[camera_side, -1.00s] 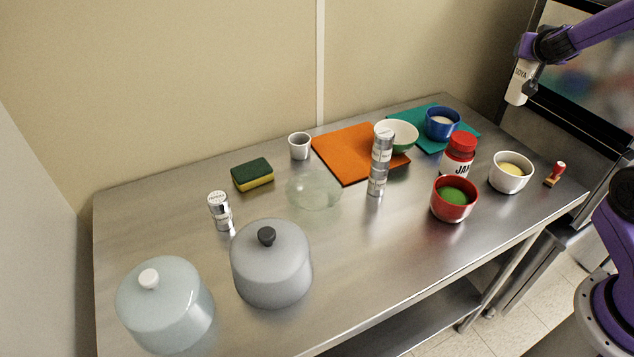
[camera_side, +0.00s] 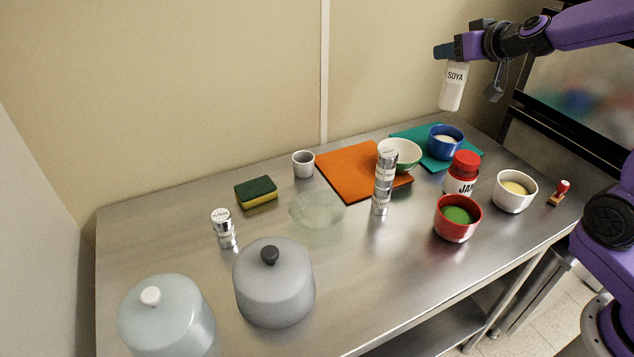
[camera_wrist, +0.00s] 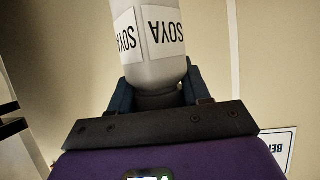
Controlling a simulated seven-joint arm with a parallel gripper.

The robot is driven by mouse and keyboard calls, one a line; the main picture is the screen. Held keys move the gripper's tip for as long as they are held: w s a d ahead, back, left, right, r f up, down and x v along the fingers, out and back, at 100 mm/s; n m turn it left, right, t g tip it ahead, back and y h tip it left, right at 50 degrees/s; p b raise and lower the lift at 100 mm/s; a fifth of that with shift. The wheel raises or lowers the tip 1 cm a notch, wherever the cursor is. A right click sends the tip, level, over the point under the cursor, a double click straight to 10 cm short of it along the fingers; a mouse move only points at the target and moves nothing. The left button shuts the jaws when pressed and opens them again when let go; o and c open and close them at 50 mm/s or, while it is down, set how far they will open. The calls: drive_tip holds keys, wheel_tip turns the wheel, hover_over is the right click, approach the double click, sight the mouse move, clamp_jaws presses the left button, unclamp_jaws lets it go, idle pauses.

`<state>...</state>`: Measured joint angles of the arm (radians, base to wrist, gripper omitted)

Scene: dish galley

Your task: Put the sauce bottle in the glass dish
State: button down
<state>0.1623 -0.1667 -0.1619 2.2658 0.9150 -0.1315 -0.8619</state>
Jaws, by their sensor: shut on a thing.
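The white sauce bottle (camera_side: 453,86), labelled SOYA, hangs roughly upright below my gripper (camera_side: 446,55), high above the back right of the table. In the wrist view the bottle (camera_wrist: 150,60) sits between the two dark blue fingers of my gripper (camera_wrist: 157,95), which is shut on it. The clear glass dish (camera_side: 316,210) stands near the middle of the steel table, faint against the metal. It is well to the left of and below my gripper, and looks empty.
Between gripper and dish stand a stacked pair of metal shakers (camera_side: 384,180), a green-white bowl (camera_side: 402,155) and an orange mat (camera_side: 352,172). A grey cup (camera_side: 303,164), sponge (camera_side: 256,193), shaker (camera_side: 223,228) and grey lidded pot (camera_side: 273,285) surround the dish. A jam jar (camera_side: 461,178) is right.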

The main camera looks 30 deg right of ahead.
drive_tip(key=s+a+f+n+g+y, duration=0.15)
drive_tip(key=s+a+n+y, duration=0.4)
drive_tip(key=a, duration=0.75)
drive_tip(key=s+a+f+n+g+y, duration=0.15)
drive_tip(key=s+a+n+y, duration=0.35)
drive_tip(key=a, duration=0.8)
drive_tip(key=w+a+f, duration=0.3)
drive_tip(key=w+f, duration=0.2)
drive_tip(key=f, duration=0.3)
drive_tip(key=w+a+f, duration=0.3)
drive_tip(key=w+f, duration=0.3)
drive_tip(key=f, duration=0.3)
drive_tip(key=shift+a, duration=0.4)
drive_tip(key=shift+f+m, duration=0.2)
drive_tip(key=shift+m, duration=0.05)
